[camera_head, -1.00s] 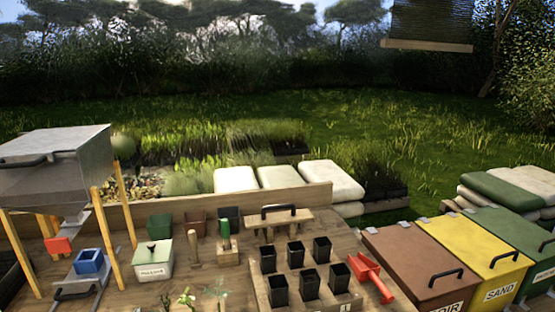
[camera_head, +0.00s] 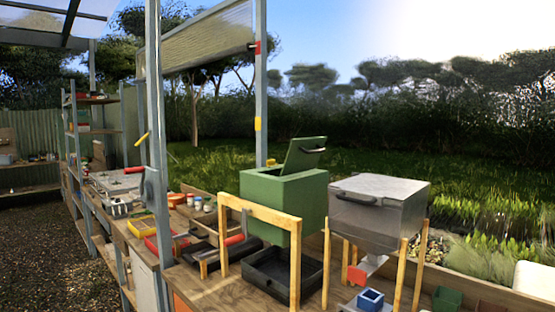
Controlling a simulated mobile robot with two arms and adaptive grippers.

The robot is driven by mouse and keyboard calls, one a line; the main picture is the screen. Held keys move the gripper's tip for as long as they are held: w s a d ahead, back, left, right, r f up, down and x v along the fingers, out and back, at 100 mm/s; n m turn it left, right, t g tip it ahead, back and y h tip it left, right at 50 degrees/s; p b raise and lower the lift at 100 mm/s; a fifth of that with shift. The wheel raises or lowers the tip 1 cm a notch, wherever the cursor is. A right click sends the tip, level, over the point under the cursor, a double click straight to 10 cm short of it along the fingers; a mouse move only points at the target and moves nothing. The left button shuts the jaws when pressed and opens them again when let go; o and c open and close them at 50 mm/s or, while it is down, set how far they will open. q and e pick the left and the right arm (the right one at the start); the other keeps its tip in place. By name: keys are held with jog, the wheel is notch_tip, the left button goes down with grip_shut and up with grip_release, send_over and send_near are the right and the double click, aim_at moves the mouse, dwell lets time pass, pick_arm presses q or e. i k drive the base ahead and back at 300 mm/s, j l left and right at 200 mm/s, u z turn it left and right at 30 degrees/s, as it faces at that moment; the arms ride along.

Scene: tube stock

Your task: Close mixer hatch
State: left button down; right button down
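The hopper's lid (camera_head: 378,187), with a dark handle at the front, lies flat and shut. No label shows which of the two is the mixer. Neither of my grippers is in view.
A black tray (camera_head: 283,274) sits on the bench below the green box. A blue pot (camera_head: 370,298) stands under the hopper. A metal post (camera_head: 157,150) rises left of the middle. Gravel floor (camera_head: 50,245) lies open at the lower left.

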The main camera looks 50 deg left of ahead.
aim_at(304, 154)
jog(key=u, duration=1.45)
jog(key=i+l+u, duration=0.1)
jog(key=l+u, duration=0.25)
jog(key=i+l+u, duration=0.1)
jog(key=u, duration=0.3)
jog(key=l+u, duration=0.35)
jog(key=i, duration=0.05)
